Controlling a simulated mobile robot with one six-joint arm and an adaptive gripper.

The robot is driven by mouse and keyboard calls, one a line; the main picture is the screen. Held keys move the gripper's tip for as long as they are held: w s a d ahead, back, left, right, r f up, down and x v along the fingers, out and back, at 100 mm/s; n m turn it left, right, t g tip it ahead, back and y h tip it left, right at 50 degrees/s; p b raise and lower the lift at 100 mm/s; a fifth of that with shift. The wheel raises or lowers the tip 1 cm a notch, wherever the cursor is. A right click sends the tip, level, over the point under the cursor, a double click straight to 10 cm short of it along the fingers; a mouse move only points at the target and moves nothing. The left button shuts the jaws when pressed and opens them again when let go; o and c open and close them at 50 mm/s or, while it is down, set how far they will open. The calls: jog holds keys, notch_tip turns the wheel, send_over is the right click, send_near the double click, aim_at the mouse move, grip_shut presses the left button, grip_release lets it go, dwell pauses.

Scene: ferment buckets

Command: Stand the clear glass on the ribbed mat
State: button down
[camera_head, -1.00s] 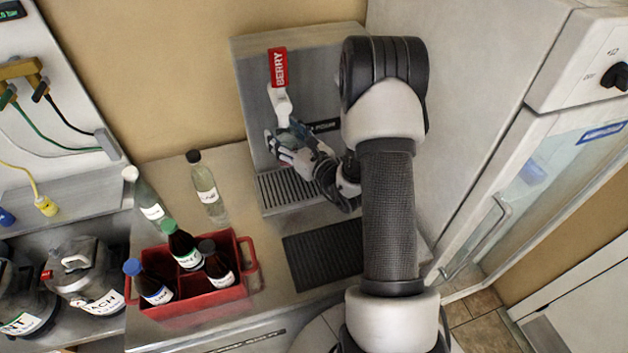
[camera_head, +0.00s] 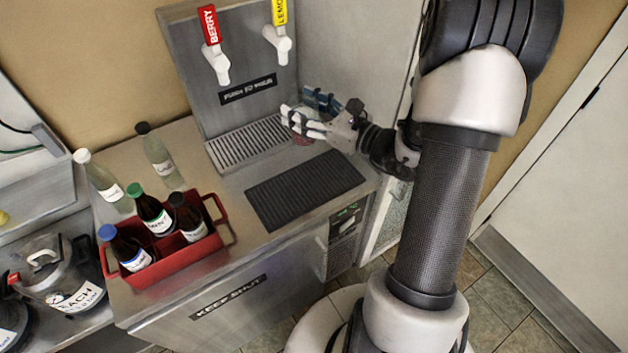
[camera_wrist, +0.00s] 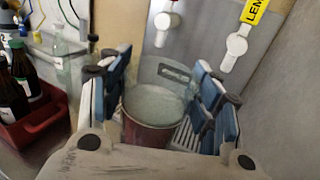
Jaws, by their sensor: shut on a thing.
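The clear glass (camera_wrist: 155,105) is between my gripper's blue-padded fingers in the wrist view, upright or nearly so. It holds a dark red drink with pale froth above it. In the head view only a small reddish part of the glass (camera_head: 302,140) shows below the fingers. My gripper (camera_head: 308,120) is shut on the glass, near the right end of the drip grille and behind the mat. The black ribbed mat (camera_head: 305,188) lies bare on the steel counter. The gap between the glass's base and the surface below is hard to judge.
The dispenser (camera_head: 235,95) has a red BERRY tap (camera_head: 212,45) and a yellow LEMON tap (camera_head: 279,30) above a drip grille (camera_head: 245,143). A red crate (camera_head: 170,262) with several bottles stands left of the mat. Two clear bottles stand behind it.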

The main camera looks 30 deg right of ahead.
notch_tip(320, 180, down, 18)
jog(key=b, duration=0.5)
jog(key=shift+w+f+b, duration=0.15)
jog(key=shift+f+b, duration=0.05)
jog(key=shift+b, duration=0.15)
jog(key=shift+f, duration=0.2)
jog(key=c, duration=0.5)
grip_release()
